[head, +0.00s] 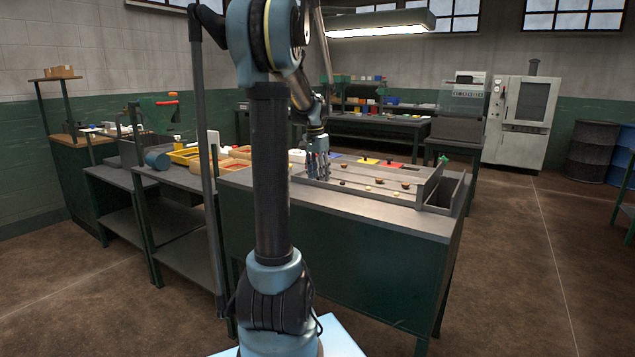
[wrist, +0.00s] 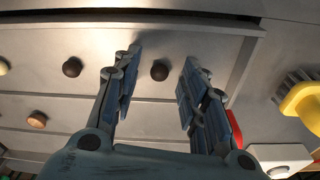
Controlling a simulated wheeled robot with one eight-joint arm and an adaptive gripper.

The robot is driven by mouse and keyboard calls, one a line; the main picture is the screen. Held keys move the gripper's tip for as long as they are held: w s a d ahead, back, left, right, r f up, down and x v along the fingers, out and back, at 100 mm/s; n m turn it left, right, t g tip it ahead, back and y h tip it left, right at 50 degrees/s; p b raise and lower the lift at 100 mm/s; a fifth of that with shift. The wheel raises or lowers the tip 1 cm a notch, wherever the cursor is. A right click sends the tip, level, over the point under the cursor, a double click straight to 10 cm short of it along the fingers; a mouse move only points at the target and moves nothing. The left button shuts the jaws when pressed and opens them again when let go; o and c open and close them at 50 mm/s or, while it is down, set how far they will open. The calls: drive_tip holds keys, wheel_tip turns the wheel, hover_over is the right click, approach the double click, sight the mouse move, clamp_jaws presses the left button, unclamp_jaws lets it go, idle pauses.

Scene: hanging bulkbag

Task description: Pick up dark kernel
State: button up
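My gripper (wrist: 161,66) is open over the grey tray (wrist: 150,25), with its two fingers apart. In the wrist view a dark round kernel (wrist: 160,70) appears between the fingertips, with a gap on each side. Whether the fingertips are down at its height I cannot tell. A second dark kernel (wrist: 72,67) lies left of the left finger. In the head view my gripper (head: 317,163) is at the left part of the tray (head: 425,187); the kernel between the fingers cannot be made out there.
A brown kernel (wrist: 37,120) and a pale kernel (wrist: 4,65) lie further left in the wrist view. Raised tray edges run around the kernels. A yellow-handled brush (wrist: 303,102) and a white block (wrist: 283,158) are at the right. The bench front (head: 340,240) is clear.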

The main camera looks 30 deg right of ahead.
drive_tip(key=c, duration=0.6)
drive_tip(key=shift+r, duration=0.1)
